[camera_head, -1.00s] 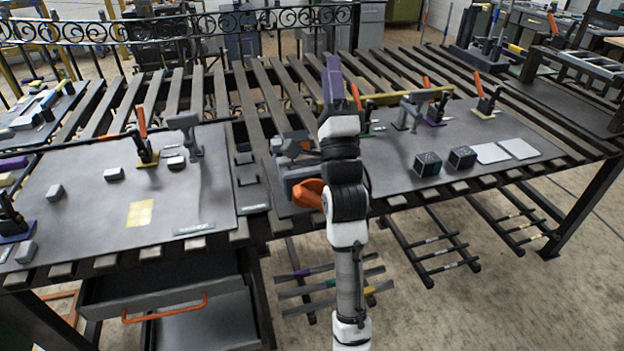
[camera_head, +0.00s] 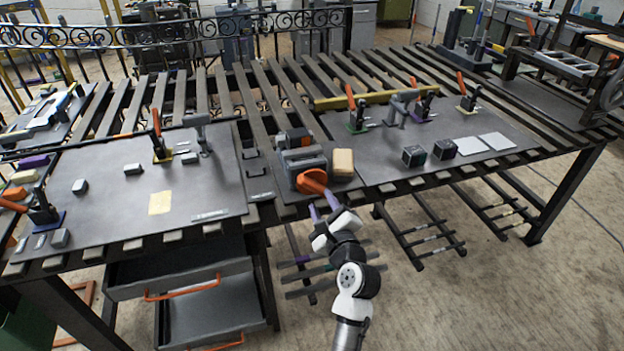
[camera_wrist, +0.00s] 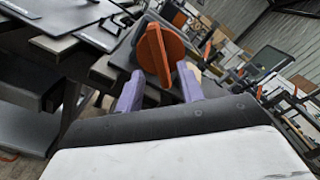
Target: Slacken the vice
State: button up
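The vice (camera_head: 301,160) is a grey and black body at the front edge of the bench, left of the picture's centre. Its orange handle (camera_head: 313,182) faces me, and it shows in the wrist view as an orange disc with a raised bar (camera_wrist: 157,52). My gripper (camera_head: 323,211) has purple fingers and is just below and in front of the handle. In the wrist view my gripper (camera_wrist: 161,75) is open, its fingers well apart on either side of the handle's lower part. I cannot tell whether either finger touches it. The jaws are not clearly visible.
A tan block (camera_head: 343,163) stands right of the vice. Two dark cubes (camera_head: 428,152) and upright clamps with orange levers (camera_head: 357,112) are further right. An open drawer (camera_head: 212,309) hangs below the bench at left.

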aim_at(312, 183)
jog(key=p+x, duration=0.2)
jog(key=x, duration=0.7)
jog(key=shift+s, duration=0.1)
grip_shut()
